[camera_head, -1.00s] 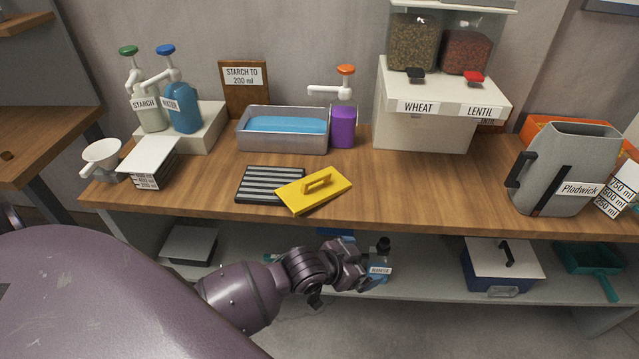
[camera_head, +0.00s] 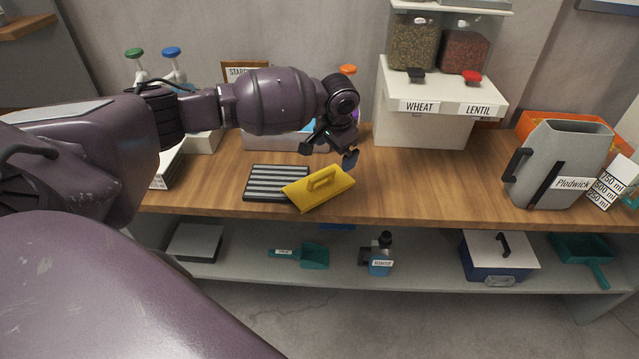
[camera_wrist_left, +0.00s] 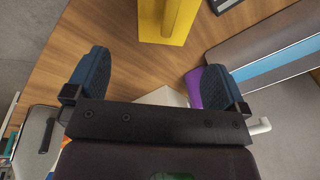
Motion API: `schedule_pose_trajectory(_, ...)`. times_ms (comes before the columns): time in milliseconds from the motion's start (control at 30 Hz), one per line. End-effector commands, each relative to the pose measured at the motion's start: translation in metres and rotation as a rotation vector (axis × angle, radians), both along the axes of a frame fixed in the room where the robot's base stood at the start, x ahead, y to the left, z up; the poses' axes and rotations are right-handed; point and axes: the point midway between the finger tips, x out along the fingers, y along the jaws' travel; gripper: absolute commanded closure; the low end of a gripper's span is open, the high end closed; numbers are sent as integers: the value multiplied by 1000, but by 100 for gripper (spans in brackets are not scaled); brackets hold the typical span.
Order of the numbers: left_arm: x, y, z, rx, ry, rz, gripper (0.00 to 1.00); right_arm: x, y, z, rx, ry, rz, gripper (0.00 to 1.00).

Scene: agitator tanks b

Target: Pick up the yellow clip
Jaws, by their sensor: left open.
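The yellow clip, a flat yellow plate with a raised handle (camera_head: 318,190), lies on the wooden counter, its left end overlapping a black-and-white striped rack (camera_head: 270,183). In the left wrist view the yellow clip (camera_wrist_left: 169,20) shows at the top, beyond the fingers and partly cut off. My left gripper (camera_head: 328,157) is open and empty, above the counter just behind the clip. Its two dark blue fingers (camera_wrist_left: 150,80) are spread wide with nothing between them. My right gripper is not in view.
My left arm hides much of the metal tray, the pump bottles and the purple bottle (camera_wrist_left: 195,84). A white dispenser box (camera_head: 425,110) stands behind right, a grey pitcher (camera_head: 562,165) at right. The counter (camera_head: 430,185) between clip and pitcher is clear.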

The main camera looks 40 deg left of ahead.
Motion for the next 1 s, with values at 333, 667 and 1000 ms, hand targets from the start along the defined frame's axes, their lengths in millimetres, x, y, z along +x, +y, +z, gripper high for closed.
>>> schedule_pose_trajectory(333,-12,16,-13,19,100,71,0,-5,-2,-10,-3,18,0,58)
schedule_pose_trajectory(667,-11,21,-53,19,98,69,0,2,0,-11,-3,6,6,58)
schedule_pose_trajectory(1000,-17,28,-93,19,98,69,0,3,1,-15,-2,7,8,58)
